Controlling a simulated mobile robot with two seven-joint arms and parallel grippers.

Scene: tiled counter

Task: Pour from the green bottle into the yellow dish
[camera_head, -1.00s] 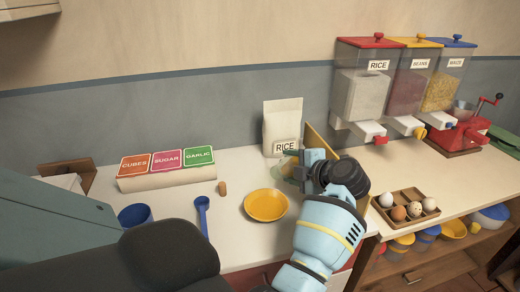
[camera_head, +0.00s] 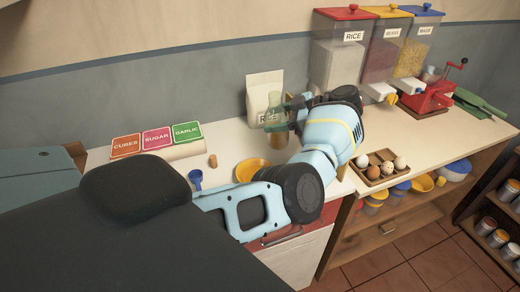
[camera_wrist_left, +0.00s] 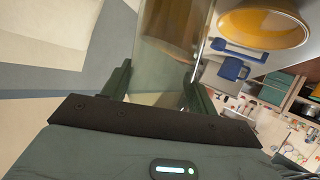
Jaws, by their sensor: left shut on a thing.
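The green bottle (camera_head: 275,102) is clear green glass with brownish contents low in it. It looks roughly upright in the head view, in front of the rice bag. My left gripper (camera_head: 284,116) is shut on it; in the left wrist view the glass (camera_wrist_left: 170,45) fills the space between the fingers (camera_wrist_left: 157,85). The yellow dish (camera_head: 250,166) stands on the counter, lower left of the bottle, partly hidden by my left arm. It also shows in the left wrist view (camera_wrist_left: 262,28). My right gripper is not in view.
A cork (camera_head: 212,160), a blue spoon (camera_head: 196,178) and labelled boxes (camera_head: 157,139) are to the left. The rice bag (camera_head: 262,88) is close behind the bottle. An egg tray (camera_head: 378,160) and dispensers (camera_head: 340,50) are to the right.

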